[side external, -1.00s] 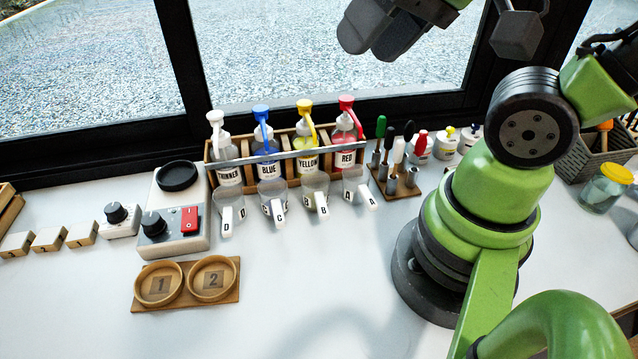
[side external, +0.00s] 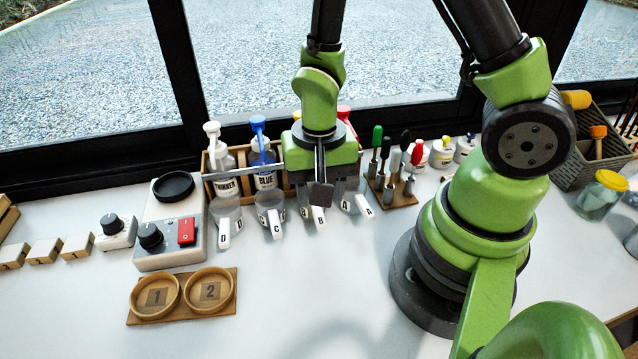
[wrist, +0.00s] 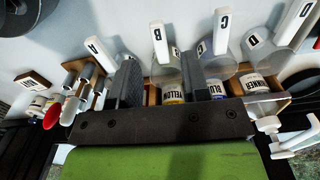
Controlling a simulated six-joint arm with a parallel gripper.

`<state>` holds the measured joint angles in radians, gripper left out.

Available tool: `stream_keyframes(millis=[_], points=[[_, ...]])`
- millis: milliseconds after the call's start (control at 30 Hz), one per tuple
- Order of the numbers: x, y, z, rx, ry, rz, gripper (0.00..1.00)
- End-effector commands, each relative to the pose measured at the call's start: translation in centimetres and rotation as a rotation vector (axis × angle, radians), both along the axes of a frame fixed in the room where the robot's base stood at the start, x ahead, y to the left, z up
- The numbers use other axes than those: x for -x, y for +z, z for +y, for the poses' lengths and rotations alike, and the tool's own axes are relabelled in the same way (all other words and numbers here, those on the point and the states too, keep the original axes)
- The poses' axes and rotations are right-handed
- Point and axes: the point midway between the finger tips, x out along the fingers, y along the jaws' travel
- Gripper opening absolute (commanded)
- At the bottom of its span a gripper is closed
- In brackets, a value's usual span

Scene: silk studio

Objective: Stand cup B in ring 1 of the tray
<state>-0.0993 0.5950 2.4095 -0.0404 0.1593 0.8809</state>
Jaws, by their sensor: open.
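Cup B (side external: 318,222) stands in the row of clear cups in front of the bottle rack, its white handle toward the front. In the wrist view, cup B (wrist: 158,42) shows between the two dark fingers. My gripper (side external: 320,193) is open and low over cup B, hiding much of its body; the fingers in the wrist view (wrist: 158,75) lie to either side of it. I cannot tell whether they touch it. The wooden tray (side external: 182,319) lies at the front left, with ring 1 (side external: 155,313) on its left and ring 2 (side external: 210,309) on its right, both empty.
Cup C (side external: 275,224) stands close on the left of cup B, cup D (side external: 225,230) beyond it, and cup A (side external: 363,206) on the right. The bottle rack (side external: 212,189) is behind. A scale-like device (side external: 168,258) with a red switch stands behind the tray. The front tabletop is clear.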

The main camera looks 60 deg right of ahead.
Motion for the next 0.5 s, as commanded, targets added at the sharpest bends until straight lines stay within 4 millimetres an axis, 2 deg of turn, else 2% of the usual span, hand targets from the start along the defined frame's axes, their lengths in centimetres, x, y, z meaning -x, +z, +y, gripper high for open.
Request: stream_keyframes(millis=[500], points=[[0.0,-4.9,0.0,0.000,0.001,0.001,0.43]])
